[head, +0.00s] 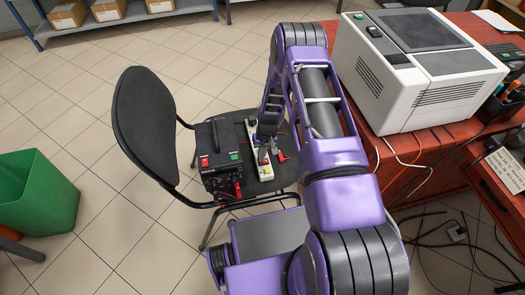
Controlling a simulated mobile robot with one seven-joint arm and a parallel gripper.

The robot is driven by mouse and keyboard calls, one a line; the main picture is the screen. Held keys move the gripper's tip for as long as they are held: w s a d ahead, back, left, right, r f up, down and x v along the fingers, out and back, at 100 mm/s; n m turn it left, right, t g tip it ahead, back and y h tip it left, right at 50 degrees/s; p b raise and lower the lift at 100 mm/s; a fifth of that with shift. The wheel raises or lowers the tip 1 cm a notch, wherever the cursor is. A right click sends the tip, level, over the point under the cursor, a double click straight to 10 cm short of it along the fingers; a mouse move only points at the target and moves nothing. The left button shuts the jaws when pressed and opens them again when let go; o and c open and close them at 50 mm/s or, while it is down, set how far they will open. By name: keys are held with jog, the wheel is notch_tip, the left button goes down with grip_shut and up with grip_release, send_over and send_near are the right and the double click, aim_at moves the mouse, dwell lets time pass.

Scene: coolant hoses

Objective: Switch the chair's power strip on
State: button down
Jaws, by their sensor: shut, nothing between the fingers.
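The white power strip (265,173) lies on the dark seat of the chair (147,120), to the right of a black box. Its near end shows, with a small red and yellowish patch; I cannot tell the position of its switch. My gripper (264,154) is shut and empty. It points down at the near part of the strip and hides its middle. I cannot tell whether the fingertips touch the strip.
The black box (222,152) with red and green parts stands on the seat. A red piece (281,156) lies right of the strip. A white machine (415,70) stands on the red desk (395,165). Cables lie below the desk. A green bin (38,192) stands left.

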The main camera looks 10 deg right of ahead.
jog(key=shift+f, duration=0.2)
jog(key=shift+a+f+b, duration=0.1)
jog(key=shift+f+b, duration=0.2)
jog(key=shift+b, duration=0.25)
jog(key=shift+r, duration=0.2)
jog(key=shift+s+d, duration=0.1)
jog(key=shift+d, duration=0.85)
jog(key=shift+r, duration=0.55)
notch_tip(320, 180, up, 13)
jog(key=a+p, duration=0.2)
jog(key=shift+a+r+p, duration=0.2)
jog(key=shift+p, duration=0.1)
